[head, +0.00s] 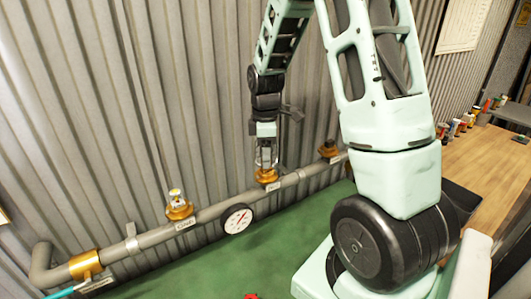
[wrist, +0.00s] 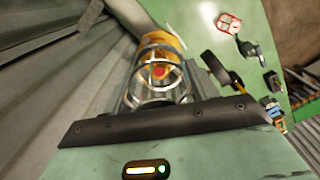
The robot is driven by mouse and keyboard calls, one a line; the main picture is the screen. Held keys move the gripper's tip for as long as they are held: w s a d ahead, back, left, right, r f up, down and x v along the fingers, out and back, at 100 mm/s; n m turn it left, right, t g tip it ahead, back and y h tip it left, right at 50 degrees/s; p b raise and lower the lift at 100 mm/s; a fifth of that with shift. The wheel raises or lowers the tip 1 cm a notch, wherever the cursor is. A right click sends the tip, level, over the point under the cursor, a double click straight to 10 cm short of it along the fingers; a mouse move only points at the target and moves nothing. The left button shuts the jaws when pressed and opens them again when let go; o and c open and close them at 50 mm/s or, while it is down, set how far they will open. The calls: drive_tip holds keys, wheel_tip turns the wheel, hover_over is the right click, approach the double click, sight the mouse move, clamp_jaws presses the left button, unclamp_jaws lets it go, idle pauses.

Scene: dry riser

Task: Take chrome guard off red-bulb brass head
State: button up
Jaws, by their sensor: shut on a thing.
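The red-bulb brass head (head: 266,176) stands on the grey pipe below my gripper (head: 266,147). The chrome guard (head: 262,158), a wire cage, sits between my gripper and the brass body. My gripper points down and is shut on the guard. In the wrist view the guard (wrist: 156,88) surrounds the red bulb (wrist: 161,72), with the brass body (wrist: 163,42) beyond it. I cannot tell whether the guard still touches the brass.
A brass head with a yellowish bulb (head: 178,207) stands left on the pipe (head: 212,212), and another with a dark top (head: 328,151) stands right. A round gauge (head: 237,219) is in front of the pipe. A corrugated wall (head: 120,110) is close behind. A wooden bench (head: 485,160) stands right.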

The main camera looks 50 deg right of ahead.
drive_tip(key=shift+r+p, duration=1.35)
drive_tip(key=shift+r, duration=0.4)
drive_tip(key=shift+r, duration=0.2)
drive_tip(key=shift+r+p, duration=1.8)
drive_tip(key=shift+r, duration=0.25)
drive_tip(key=shift+f, duration=0.1)
